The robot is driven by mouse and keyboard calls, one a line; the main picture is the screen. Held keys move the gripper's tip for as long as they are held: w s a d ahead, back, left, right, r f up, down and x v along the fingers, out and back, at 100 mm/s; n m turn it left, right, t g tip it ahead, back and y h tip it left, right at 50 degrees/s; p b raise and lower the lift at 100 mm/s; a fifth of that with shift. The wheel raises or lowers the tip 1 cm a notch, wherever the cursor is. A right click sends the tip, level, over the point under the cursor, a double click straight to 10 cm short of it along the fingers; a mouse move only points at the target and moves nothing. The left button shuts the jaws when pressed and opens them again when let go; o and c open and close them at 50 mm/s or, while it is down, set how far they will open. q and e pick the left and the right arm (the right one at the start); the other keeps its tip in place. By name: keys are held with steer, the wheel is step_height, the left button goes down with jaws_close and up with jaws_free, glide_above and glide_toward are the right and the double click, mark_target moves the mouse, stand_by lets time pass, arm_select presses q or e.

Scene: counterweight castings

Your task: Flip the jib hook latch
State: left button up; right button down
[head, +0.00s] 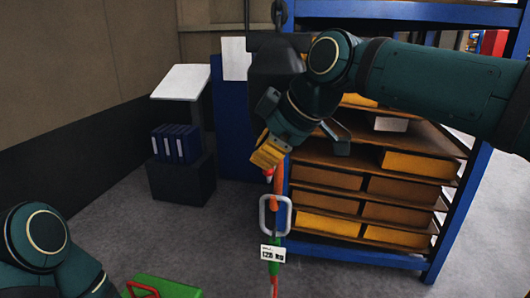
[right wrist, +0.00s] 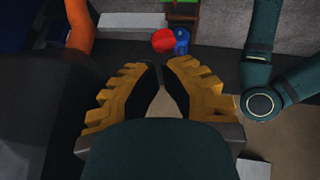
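The orange jib hook (head: 280,178) hangs in the head view just below my right gripper (head: 266,158). A small red part, probably its latch (head: 268,174), shows right beneath the yellow fingertips. In the right wrist view the orange hook (right wrist: 82,25) is at the upper left, and a red piece (right wrist: 164,41) with a blue knob (right wrist: 181,41) lies beyond the fingertips. My right gripper (right wrist: 161,72) has its fingers apart with nothing between them. I cannot tell whether it touches the latch. My left arm shows at the lower left, its gripper out of view.
A pale ring (head: 262,216) hangs at the hook, above a green piece with a 120 kg tag (head: 272,254). A blue-framed rack (head: 440,235) with yellow boxes stands close behind on the right. A green block (head: 175,290) with a red handle is at the bottom.

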arm_select(q)
step_height(320, 180, down, 18)
steer(key=s+b, duration=0.1)
steer(key=b, duration=1.5)
steer(key=shift+s+d+r+g, duration=0.15)
steer(key=shift+s+d+g, duration=0.05)
steer(key=shift+d+g, duration=0.15)
arm_select(e)
step_height(320, 180, down, 10)
steer(key=n+t+h, duration=0.1)
steer(key=n+t, duration=0.1)
steer(key=t, duration=0.4)
steer(key=shift+s+a, duration=0.15)
steer(key=shift+s, duration=0.25)
arm_select(q)
steer(key=shift+r, duration=0.1)
arm_select(e)
steer(key=shift+r, duration=0.2)
